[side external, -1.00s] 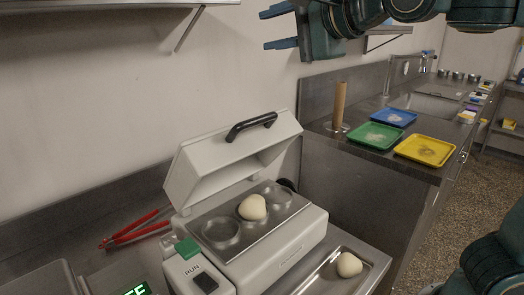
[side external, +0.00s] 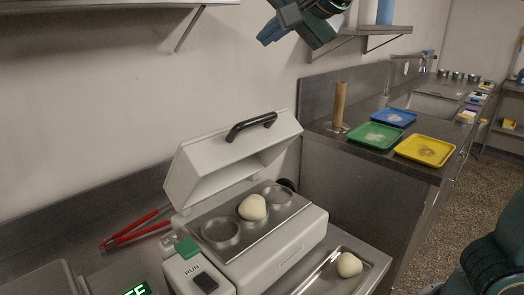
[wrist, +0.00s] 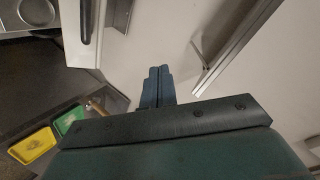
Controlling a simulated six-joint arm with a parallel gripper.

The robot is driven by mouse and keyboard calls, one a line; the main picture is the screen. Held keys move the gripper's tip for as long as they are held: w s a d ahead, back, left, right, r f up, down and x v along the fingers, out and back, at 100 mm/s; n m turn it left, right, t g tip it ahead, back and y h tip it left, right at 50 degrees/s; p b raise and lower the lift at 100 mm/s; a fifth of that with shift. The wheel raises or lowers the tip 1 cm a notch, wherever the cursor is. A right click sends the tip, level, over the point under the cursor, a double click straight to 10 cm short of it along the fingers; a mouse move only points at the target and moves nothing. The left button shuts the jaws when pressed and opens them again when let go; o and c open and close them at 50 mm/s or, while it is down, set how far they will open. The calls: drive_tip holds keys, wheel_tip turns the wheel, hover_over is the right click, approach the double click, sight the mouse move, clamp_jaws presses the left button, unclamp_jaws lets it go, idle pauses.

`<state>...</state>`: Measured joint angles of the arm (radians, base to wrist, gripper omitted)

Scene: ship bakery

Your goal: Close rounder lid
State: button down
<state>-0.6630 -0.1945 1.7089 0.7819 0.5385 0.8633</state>
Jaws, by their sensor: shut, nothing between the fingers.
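The rounder (side external: 270,252) is a white machine on the steel counter, and its lid (side external: 215,165) stands raised and tilted back, with a black handle (side external: 251,126) on top. A dough ball (side external: 252,208) sits in the middle of its cups. Another dough ball (side external: 348,265) lies on a steel tray (side external: 325,282) at the right. My gripper (side external: 268,38) is above the lid, well clear of it, shut and empty. In the wrist view my gripper (wrist: 158,75) shows both fingers together, with the lid's handle (wrist: 86,20) at upper left.
A wall shelf (side external: 120,12) is at upper left, and another shelf (side external: 375,38) is behind my gripper. Red-handled tongs (side external: 135,228) lie left of the rounder. Blue (side external: 393,117), green (side external: 374,136) and yellow (side external: 425,149) trays are on the back counter. Space between gripper and lid is free.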

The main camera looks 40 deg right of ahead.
drive_tip(key=shift+s+a+f+n+g+y, duration=0.1)
drive_tip(key=shift+a+f+n+g+y, duration=0.2)
drive_tip(key=shift+n+g, duration=1.1)
drive_tip(key=shift+s+a+r+n+g+y, duration=0.1)
drive_tip(key=shift+a+n+g, duration=0.3)
drive_tip(key=shift+n, duration=2.05)
drive_tip(key=shift+s+a+f+n+g+y, duration=0.1)
drive_tip(key=shift+a+f+n+g+y, duration=0.2)
drive_tip(key=shift+n+g, duration=1.1)
drive_tip(key=shift+w+n+t, duration=0.15)
drive_tip(key=shift+n+t, duration=0.4)
drive_tip(key=shift+t, duration=0.05)
hover_over(253, 119)
drive_tip(key=w, duration=0.3)
wheel_tip(253, 119, down, 8)
drive_tip(key=shift+s+f, duration=0.15)
drive_tip(key=shift+f, duration=0.05)
drive_tip(key=shift+s+f, duration=1.2)
drive_tip(key=shift+f, duration=0.1)
drive_tip(key=shift+s, duration=0.15)
